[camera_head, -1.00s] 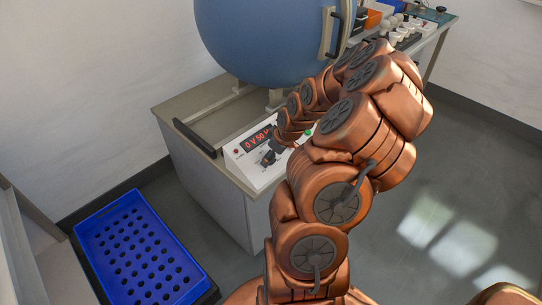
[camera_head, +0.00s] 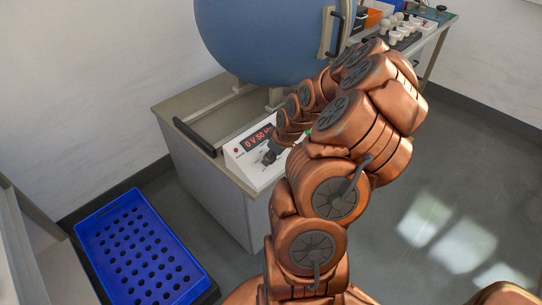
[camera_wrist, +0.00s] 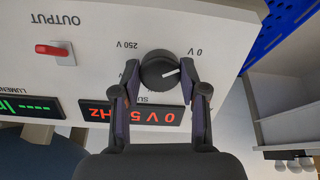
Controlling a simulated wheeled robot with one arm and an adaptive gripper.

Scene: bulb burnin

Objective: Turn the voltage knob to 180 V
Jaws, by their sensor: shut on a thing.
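The voltage knob (camera_wrist: 158,72) is round and black, on a pale panel that appears upside down in the wrist view. Its white pointer mark lies on the side toward the "0 V" label (camera_wrist: 196,52); the "250 V" label (camera_wrist: 127,45) is on the other side. My gripper (camera_wrist: 160,68) is shut on the knob, one finger on each side. The red display (camera_wrist: 132,113) is partly covered by a finger; in the head view the display (camera_head: 258,138) reads 0 V 50 Hz. In the head view my gripper (camera_head: 270,155) is small and dark at the panel, and hides the knob.
A red OUTPUT switch (camera_wrist: 55,51) and a green display (camera_wrist: 28,106) are on the same panel. A big blue sphere (camera_head: 265,40) stands behind on the bench. A blue tray with holes (camera_head: 140,250) is at the lower left. Floor at the right is clear.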

